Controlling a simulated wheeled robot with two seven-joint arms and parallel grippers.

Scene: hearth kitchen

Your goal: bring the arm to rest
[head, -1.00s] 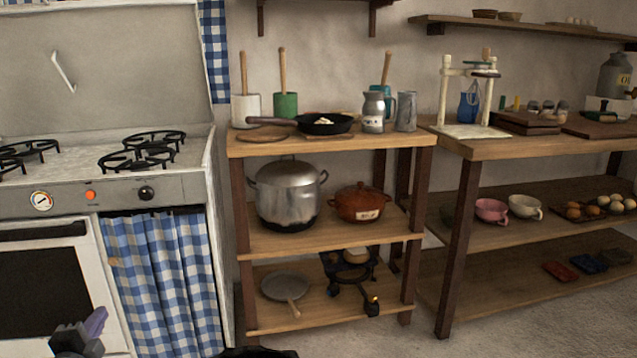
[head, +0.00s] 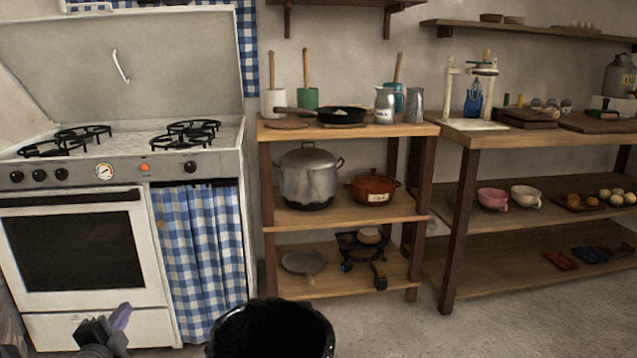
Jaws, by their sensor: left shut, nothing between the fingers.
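My left gripper (head: 104,328) shows at the bottom left of the head view, in front of the lower part of the white stove (head: 100,322). It is dark grey with a purple part. It is shut with nothing between its fingers and appears to touch nothing. The rest of my left arm is mostly below the frame. My right gripper does not show.
A black round container (head: 272,330) stands at the bottom centre. A wooden shelf (head: 340,270) holds a steel pot (head: 308,178), a brown pot (head: 373,187) and a pan (head: 333,115). A longer wooden bench (head: 520,225) stands at right. Bare floor (head: 480,325) lies before it.

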